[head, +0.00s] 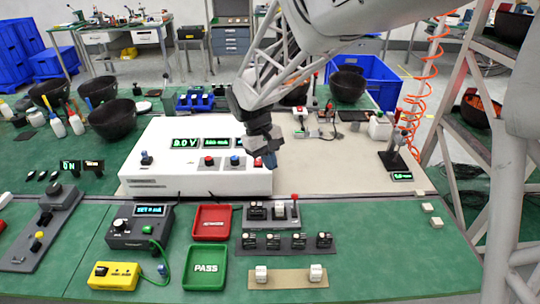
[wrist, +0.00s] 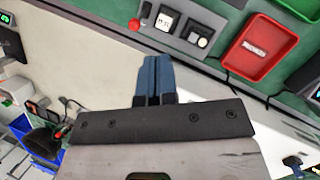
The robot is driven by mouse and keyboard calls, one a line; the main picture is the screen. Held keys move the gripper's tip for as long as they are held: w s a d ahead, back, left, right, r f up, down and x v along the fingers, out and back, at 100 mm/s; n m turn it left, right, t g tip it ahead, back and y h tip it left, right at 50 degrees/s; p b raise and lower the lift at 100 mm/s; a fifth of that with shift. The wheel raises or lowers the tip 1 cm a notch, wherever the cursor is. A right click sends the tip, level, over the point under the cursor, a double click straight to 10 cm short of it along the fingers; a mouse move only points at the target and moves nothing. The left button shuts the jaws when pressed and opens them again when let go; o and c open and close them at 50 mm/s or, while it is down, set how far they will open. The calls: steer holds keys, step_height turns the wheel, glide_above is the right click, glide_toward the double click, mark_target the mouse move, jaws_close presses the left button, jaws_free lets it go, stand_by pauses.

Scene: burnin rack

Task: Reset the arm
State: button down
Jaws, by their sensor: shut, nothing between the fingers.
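My gripper (head: 268,158) hangs over the right end of the white instrument box in the head view, with its fingers pointing down. In the wrist view its two blue fingers (wrist: 160,78) are pressed together with nothing between them. The white box (head: 165,183) has green displays and several coloured knobs on it. I cannot tell from these views how far the fingertips are above the surface.
A red tray (head: 211,222) and a green PASS tray (head: 205,267) lie in front of the box. A grey fixture (head: 271,216) with a red-tipped lever stands right of them. A meter (head: 140,226) and a yellow device (head: 115,276) are at left. The green mat (head: 400,260) at front right is clear.

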steer(key=s+d+r+m+t+y, duration=0.2)
steer(key=s+d+r+m, duration=0.1)
steer(key=s+d+r, duration=0.7)
steer(key=s+d+m+t+y, duration=0.1)
steer(key=s+d+m+t, duration=0.2)
steer(key=s+d, duration=0.4)
steer(key=s, duration=0.9)
steer(key=shift+s+d+f, duration=0.15)
steer(key=shift+s+f, duration=0.1)
steer(key=shift+s, duration=0.15)
